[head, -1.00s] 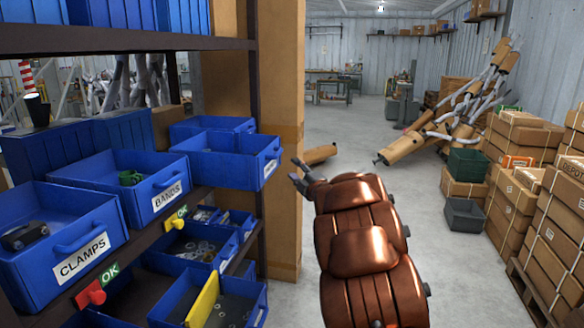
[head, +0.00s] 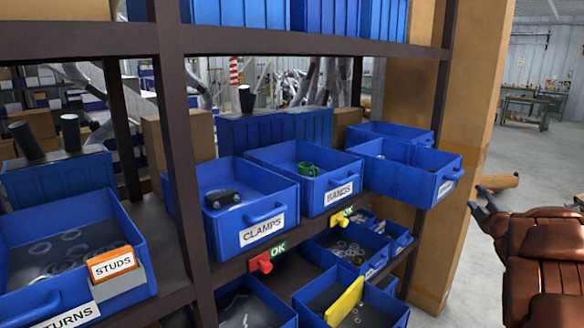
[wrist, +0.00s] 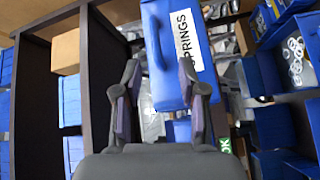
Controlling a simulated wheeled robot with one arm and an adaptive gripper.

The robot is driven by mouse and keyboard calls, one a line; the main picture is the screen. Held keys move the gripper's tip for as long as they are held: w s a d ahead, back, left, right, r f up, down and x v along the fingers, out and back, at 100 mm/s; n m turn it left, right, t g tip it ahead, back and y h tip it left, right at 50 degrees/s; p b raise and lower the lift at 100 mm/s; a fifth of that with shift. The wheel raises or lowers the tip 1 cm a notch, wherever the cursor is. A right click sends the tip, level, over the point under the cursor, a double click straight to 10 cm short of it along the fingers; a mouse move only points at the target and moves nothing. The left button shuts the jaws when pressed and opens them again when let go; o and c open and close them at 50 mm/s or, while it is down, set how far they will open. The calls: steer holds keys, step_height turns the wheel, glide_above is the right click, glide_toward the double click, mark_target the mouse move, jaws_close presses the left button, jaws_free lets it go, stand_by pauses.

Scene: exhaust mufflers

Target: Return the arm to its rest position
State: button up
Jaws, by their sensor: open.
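My arm, in brown padded covers, reaches in from the right edge of the head view, beside the shelf's right end. My gripper (head: 482,204) shows small and dark at its far end, near the cardboard-coloured post. In the wrist view my gripper (wrist: 158,92) is open, with its two purple-padded fingers apart. A blue bin labelled SPRINGS (wrist: 166,80) shows beyond and between the fingers. I see no object held, and the distance to that bin cannot be told.
The dark shelf rack (head: 180,130) fills the left and middle. A tan post (head: 455,150) stands between the rack and my arm. Open floor (head: 540,165) lies behind at right.

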steer(key=s+a+f+m+g+y+p, duration=0.1)
steer(key=s+a+f+m+g, duration=0.2)
steer(key=s+a, duration=0.9)
steer(key=s+a+f+m+g+y+p, duration=0.1)
steer(key=s+a+f+m+g, duration=0.3)
steer(key=s+a+g, duration=0.6)
steer(key=s+a+f+m+g+y+p, duration=0.1)
steer(key=s+a+m+g, duration=0.5)
steer(key=s+a, duration=0.8)
steer(key=s+f+p, duration=0.1)
steer(key=s+f, duration=0.1)
steer(key=s, duration=1)
steer(key=shift+f+g+y+p, duration=0.25)
steer(key=shift+g+y+p, duration=0.1)
steer(key=shift+g+y, duration=0.05)
